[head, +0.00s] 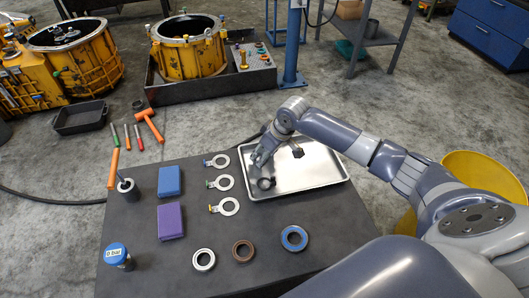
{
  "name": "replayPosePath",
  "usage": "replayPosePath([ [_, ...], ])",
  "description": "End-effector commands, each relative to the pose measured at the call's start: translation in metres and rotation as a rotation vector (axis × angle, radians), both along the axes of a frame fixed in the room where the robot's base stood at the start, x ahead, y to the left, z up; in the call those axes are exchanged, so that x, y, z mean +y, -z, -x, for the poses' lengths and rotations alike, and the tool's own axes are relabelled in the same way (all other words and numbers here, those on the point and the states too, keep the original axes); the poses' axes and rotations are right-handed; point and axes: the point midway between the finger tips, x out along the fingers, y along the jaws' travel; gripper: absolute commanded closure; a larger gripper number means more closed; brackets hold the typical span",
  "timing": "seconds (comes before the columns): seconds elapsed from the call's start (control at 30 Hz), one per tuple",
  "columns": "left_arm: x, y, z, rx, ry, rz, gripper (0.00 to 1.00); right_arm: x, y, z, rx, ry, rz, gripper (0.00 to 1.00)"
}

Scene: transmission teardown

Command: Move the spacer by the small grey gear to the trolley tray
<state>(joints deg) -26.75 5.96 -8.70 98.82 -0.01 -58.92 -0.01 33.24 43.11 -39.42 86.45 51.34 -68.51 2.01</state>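The silver tray (318,170) lies on the dark trolley top. My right gripper (259,164) is over the tray's left part, pointing down; its fingers are too small to tell whether they are open. A dark ring-shaped thing (266,184) shows in the tray just below the fingers; it may be the spacer, and I cannot tell whether the gripper touches it. A small dark block (297,151) shows near the tray's back, beside my wrist. I cannot make out a small grey gear. My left gripper is not in view.
Several tagged rings (225,207) lie left of the tray. A white ring (204,260), brown ring (243,252) and blue ring (294,238) lie in front. Blue (169,181) and purple (170,221) blocks are further left. A yellow housing (188,57) stands behind in a black bin (220,90).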

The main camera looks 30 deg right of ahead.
Motion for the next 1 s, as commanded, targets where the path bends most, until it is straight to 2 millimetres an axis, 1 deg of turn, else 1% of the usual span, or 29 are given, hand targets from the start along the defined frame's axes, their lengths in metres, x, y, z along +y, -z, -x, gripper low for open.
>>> replayPosePath([
  [0.03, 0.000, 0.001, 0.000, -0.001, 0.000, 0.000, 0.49, 0.000, 0.005, 0.002, 0.006, 0.001, 0.001, 0.85],
  [0.3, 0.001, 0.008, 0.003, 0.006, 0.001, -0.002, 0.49, 0.000, 0.014, 0.004, 0.010, -0.001, 0.004, 0.85],
  [0.33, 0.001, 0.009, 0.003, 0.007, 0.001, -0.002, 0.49, 0.000, 0.015, 0.004, 0.012, -0.001, 0.005, 0.55],
  [0.4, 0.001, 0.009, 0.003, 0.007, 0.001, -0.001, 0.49, 0.000, 0.016, 0.005, 0.015, -0.002, 0.005, 0.40],
  [0.77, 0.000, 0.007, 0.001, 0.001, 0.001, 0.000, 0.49, -0.001, 0.017, 0.006, 0.021, 0.000, 0.005, 0.40],
  [0.93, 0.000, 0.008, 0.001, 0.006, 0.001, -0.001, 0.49, -0.001, 0.010, 0.006, 0.018, 0.000, 0.005, 0.40],
  [0.97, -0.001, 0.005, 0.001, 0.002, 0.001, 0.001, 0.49, -0.001, 0.007, 0.005, 0.017, 0.001, 0.006, 0.40],
  [1.0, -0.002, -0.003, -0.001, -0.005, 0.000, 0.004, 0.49, -0.001, 0.002, 0.005, 0.015, 0.000, 0.006, 0.40],
])
